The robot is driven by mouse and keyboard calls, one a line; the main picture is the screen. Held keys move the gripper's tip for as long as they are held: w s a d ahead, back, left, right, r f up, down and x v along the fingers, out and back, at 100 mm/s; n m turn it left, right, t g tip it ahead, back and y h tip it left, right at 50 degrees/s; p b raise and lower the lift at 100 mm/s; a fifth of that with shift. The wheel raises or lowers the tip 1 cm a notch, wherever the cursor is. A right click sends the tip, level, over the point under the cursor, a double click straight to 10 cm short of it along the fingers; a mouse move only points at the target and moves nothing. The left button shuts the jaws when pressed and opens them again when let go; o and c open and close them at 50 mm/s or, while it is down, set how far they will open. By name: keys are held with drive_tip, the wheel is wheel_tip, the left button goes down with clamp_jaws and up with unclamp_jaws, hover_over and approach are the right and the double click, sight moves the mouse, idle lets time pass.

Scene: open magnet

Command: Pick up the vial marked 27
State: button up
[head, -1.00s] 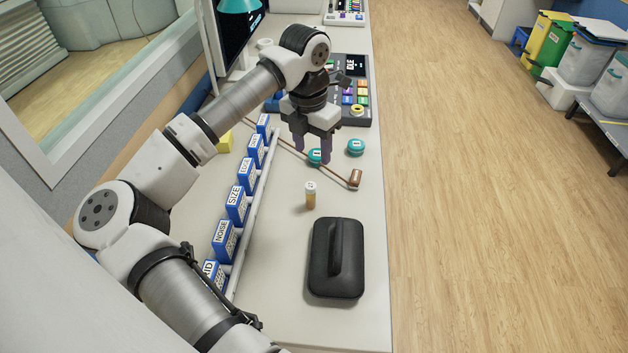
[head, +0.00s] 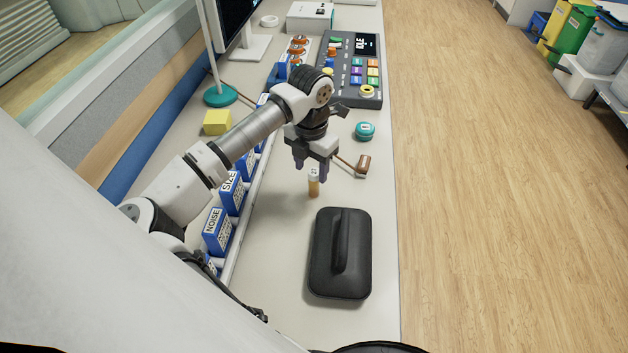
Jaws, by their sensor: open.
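The vial (head: 314,186) is small, with an amber body and a white top that seems to read 27. It stands upright on the counter in the head view, just behind the black case. My gripper (head: 311,170) is above and around the vial's top in the picture, pointing down with its fingers apart. One finger shows on each side of the vial's top. I cannot tell from this view whether the fingers touch it or how far down they reach.
A black case (head: 340,254) with a handle lies in front of the vial. A row of blue boxes (head: 217,232) stands left. A teal round container (head: 365,131) and a brown mallet head (head: 363,165) lie right. A control panel (head: 352,70) is behind.

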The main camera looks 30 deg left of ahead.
sight(314, 182)
drive_tip(key=shift+w+d+f+p, duration=0.15)
drive_tip(key=shift+f+p, duration=0.4)
drive_tip(key=shift+f, duration=0.8)
drive_tip(key=shift+d+f+p, duration=0.1)
drive_tip(key=shift+f+p, duration=0.45)
drive_tip(key=shift+f, duration=0.8)
drive_tip(key=c, duration=1.1)
